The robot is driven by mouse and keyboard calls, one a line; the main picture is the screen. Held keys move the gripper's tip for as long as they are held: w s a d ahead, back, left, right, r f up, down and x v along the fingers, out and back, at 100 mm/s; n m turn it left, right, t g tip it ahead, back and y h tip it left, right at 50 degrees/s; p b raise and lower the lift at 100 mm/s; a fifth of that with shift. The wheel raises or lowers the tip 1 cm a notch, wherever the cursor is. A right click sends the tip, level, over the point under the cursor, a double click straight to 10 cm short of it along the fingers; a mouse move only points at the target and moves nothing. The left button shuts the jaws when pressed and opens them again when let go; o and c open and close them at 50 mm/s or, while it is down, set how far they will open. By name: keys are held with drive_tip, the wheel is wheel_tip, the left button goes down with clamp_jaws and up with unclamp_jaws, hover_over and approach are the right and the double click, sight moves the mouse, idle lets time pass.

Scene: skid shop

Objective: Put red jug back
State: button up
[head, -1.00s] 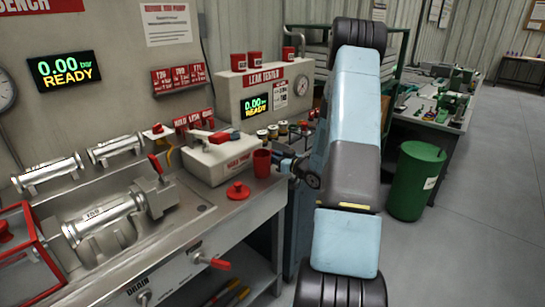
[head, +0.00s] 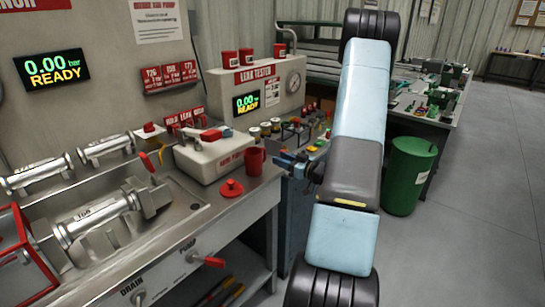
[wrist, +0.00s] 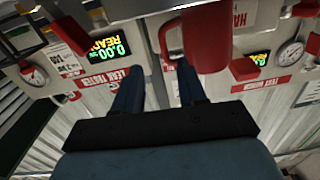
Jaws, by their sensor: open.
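The red jug (head: 255,161) stands upright on the right end of the steel bench, beside the white hand pump box. Its handle faces right, toward my gripper (head: 276,157). My gripper is open and empty, just right of the jug, with its fingers pointing at it. In the wrist view the jug (wrist: 208,42) shows large and upside down beyond the fingertips (wrist: 158,75). The handle lies between the two finger lines, and the jug body is ahead of the right finger. I cannot tell whether a finger touches it.
A red lid (head: 231,188) lies on the bench in front of the jug. The hand pump box (head: 213,155) is close on the jug's left. A green bin (head: 409,175) stands on the floor at right.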

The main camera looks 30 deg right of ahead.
drive_tip(key=s+a+r+m+g+h, duration=0.1)
drive_tip(key=a+r+g+h, duration=0.3)
drive_tip(key=r, duration=0.6)
drive_tip(key=s+a+r+m+g+h, duration=0.1)
drive_tip(key=s+a+r+g+h, duration=0.15)
drive_tip(key=r+h, duration=0.5)
drive_tip(key=s+a+r+m+g+y, duration=0.1)
drive_tip(key=s+a+r, duration=0.3)
drive_tip(key=s+a, duration=0.4)
drive_tip(key=s+a+r+m+g+y, duration=0.1)
drive_tip(key=s+a+r+g+y, duration=0.2)
drive_tip(key=s+a, duration=0.6)
drive_tip(key=s+r, duration=0.1)
drive_tip(key=s, duration=0.7)
drive_tip(key=shift+a+y, duration=0.3)
drive_tip(key=shift+y, duration=0.05)
